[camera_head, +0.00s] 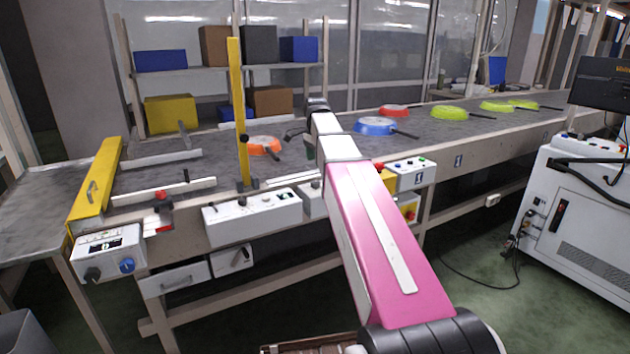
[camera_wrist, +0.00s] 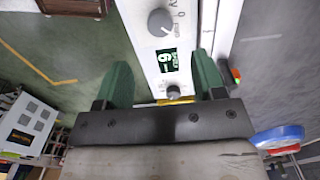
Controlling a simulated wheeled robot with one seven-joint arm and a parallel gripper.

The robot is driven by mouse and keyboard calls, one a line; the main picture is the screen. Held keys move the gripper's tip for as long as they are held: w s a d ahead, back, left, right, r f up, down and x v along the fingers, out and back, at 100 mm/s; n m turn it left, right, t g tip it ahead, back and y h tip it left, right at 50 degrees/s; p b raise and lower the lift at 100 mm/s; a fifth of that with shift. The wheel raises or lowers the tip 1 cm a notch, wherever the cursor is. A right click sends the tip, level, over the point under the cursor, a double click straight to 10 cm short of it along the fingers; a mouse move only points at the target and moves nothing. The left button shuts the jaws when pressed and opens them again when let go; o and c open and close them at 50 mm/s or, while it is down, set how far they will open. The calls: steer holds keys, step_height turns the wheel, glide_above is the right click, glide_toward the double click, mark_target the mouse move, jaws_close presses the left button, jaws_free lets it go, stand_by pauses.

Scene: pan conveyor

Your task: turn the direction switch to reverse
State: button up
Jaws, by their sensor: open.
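In the wrist view a white control panel (camera_wrist: 143,30) lies between and beyond my fingers. It carries a grey rotary knob (camera_wrist: 160,22) with a "0" and partly readable lettering beside it, likely the direction switch. I cannot tell which mark the knob points to. A small lit display (camera_wrist: 167,60) and a smaller knob (camera_wrist: 173,91) sit nearer my palm. My gripper (camera_wrist: 161,62) is open and empty, its two green fingers on either side of the panel, with the large knob ahead of the fingertips. In the head view my arm hides most of the gripper.
White control boxes (camera_head: 252,217) line the front of the grey conveyor (camera_head: 330,148). A button box (camera_head: 411,173) sits right of my arm. An orange pan (camera_head: 264,145), a blue pan (camera_head: 374,126) and several others lie on the belt. A yellow post (camera_head: 239,110) stands left of my arm.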

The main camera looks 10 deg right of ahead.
mark_target(316, 182)
step_height(316, 182, down, 9)
stand_by(0.4)
steer(key=c, duration=0.9)
